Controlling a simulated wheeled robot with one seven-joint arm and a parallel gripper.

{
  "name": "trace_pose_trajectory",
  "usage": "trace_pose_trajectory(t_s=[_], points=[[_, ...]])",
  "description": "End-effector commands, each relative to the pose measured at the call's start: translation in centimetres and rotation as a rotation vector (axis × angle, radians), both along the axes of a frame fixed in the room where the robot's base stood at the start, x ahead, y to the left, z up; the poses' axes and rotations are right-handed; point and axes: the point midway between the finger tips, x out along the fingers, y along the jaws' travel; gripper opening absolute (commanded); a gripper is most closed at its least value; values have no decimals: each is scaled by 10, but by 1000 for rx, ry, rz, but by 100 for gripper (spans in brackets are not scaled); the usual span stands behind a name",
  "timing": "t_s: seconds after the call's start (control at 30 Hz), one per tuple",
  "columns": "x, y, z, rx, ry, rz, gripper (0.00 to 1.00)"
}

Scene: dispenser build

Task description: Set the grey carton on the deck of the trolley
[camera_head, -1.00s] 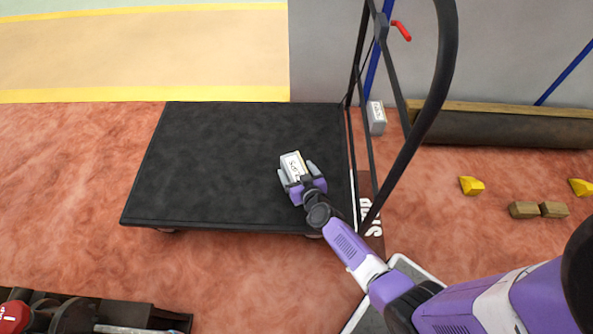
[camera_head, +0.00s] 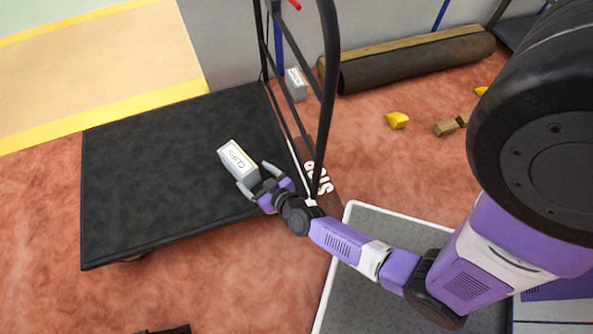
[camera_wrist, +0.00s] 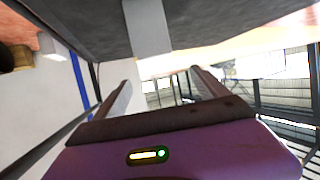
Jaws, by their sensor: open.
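The grey carton (camera_head: 238,163), with a white "CLIPS" label, rests on the black deck (camera_head: 140,180) of the trolley, towards its right side. My gripper (camera_head: 257,180) is open just to the lower right of the carton. Its fingers are apart and appear clear of the carton or only at its near end. In the wrist view the carton (camera_wrist: 148,28) shows beyond the open fingers (camera_wrist: 160,85), with nothing between them.
The trolley's dark tubular handle (camera_head: 331,90) rises at the deck's right edge, close to my arm. Another grey carton (camera_head: 296,84) stands on the floor behind it. A dark roll (camera_head: 410,65), a yellow block (camera_head: 397,120) and wooden blocks (camera_head: 445,128) lie to the right.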

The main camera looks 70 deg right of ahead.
Motion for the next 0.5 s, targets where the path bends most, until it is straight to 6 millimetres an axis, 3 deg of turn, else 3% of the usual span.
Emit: trace_pose_trajectory(t_s=[0.17,0.37,0.5], points=[[-47,50,29,-1,-18,81,84],[-111,101,96,-9,-51,200,84],[-150,127,154,-16,-71,286,84]])
